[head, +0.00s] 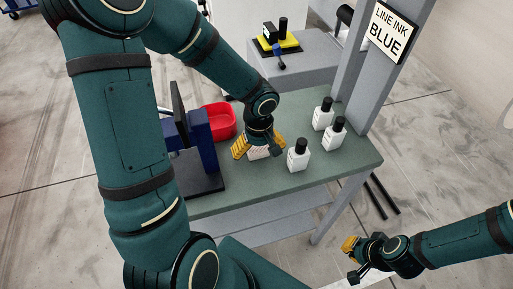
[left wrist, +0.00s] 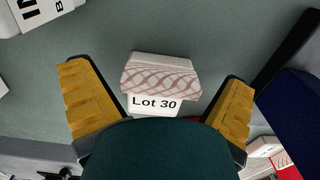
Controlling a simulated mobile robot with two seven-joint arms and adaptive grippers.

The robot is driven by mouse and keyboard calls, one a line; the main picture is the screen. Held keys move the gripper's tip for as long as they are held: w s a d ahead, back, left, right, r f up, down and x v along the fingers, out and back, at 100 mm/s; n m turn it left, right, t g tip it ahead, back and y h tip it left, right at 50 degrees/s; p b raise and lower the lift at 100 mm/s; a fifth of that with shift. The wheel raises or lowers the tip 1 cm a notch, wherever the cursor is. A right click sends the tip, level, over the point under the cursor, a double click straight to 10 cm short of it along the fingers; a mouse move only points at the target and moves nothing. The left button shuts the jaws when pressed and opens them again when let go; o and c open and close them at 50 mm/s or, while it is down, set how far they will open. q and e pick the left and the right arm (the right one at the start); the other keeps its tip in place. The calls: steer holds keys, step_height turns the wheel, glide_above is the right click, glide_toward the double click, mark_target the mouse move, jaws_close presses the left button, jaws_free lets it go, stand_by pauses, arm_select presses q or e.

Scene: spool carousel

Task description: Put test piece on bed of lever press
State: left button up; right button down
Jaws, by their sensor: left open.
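A small block with a pink wavy pattern (left wrist: 160,78) and a white face marked "Lot 30" looks like the test piece. It sits on the green table between the fingers of my open left gripper (left wrist: 158,105), apart from both. In the head view, my left gripper (head: 258,146) is low over the table, and a bit of the block (head: 258,154) shows under it. The blue lever press (head: 201,135) stands just left of the gripper, its dark base (head: 203,183) partly hidden by my arm. My right gripper (head: 353,260) is off the table, lower right; its opening is unclear.
White bottles with black caps (head: 299,155) stand right of the gripper. A red bin (head: 219,121) is behind the press. A grey post with a "LINE INK BLUE" sign (head: 388,32) rises at the table's right. A grey stand (head: 293,70) with a yellow-topped item is behind.

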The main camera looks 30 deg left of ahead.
arm_select(q)
steer(key=shift+f, duration=0.35)
steer(key=c, duration=1.2)
steer(key=shift+c, duration=0.4)
step_height(320, 180, up, 10)
steer(key=shift+r+p, duration=0.1)
steer(key=shift+p, duration=1.05)
steer(key=shift+s, duration=0.1)
